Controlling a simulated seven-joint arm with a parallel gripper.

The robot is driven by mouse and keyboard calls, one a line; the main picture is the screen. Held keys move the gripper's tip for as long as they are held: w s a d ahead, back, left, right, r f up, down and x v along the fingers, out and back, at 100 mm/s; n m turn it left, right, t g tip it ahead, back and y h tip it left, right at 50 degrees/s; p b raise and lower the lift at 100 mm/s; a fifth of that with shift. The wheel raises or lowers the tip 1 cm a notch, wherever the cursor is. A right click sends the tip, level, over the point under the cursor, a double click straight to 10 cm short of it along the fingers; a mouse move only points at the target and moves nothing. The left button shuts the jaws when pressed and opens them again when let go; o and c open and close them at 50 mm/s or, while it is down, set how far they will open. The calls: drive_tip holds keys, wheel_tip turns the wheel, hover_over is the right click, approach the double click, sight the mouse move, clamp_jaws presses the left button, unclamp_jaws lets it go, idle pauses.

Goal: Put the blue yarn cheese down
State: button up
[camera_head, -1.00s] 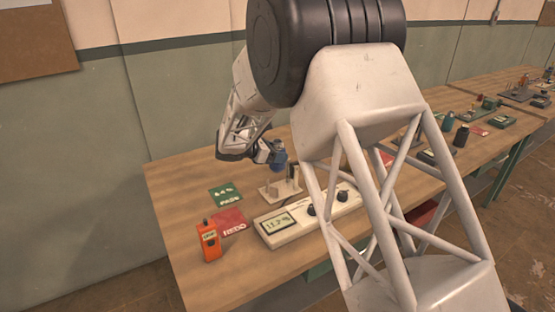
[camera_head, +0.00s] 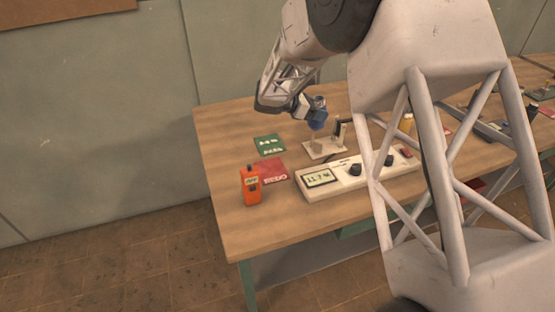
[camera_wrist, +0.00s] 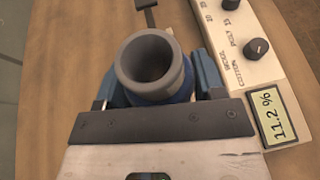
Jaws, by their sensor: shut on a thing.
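The blue yarn cheese (camera_head: 317,119) is held in the air above the bench, close over the small cream stand (camera_head: 322,149). My gripper (camera_head: 308,108) is shut on it. In the wrist view the cheese (camera_wrist: 184,90) sits between the two blue fingers, with its grey hollow tube end facing the camera. Most of its blue yarn is hidden below the tube. I cannot tell whether its lower end touches the stand.
A cream meter (camera_head: 352,175) with knobs and a display stands in front of the stand. A green PASS card (camera_head: 269,145), a red REDO card (camera_head: 272,169) and an orange handheld device (camera_head: 251,186) lie to the left. Bare wood (camera_head: 222,150) is free at the bench's left end.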

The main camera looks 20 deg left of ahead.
drive_tip(key=s+a, duration=1)
drive_tip(key=s, duration=0.5)
drive_tip(key=shift+s+a, duration=0.2)
drive_tip(key=shift+s, duration=0.1)
drive_tip(key=shift+f, duration=0.1)
hover_over(271, 168)
wheel_tip(271, 168, down, 6)
drive_tip(key=shift+f, duration=0.15)
drive_tip(key=shift+f, duration=1.85)
drive_tip(key=shift+f, duration=0.1)
drive_tip(key=o, duration=1)
drive_tip(key=shift+o, duration=0.2)
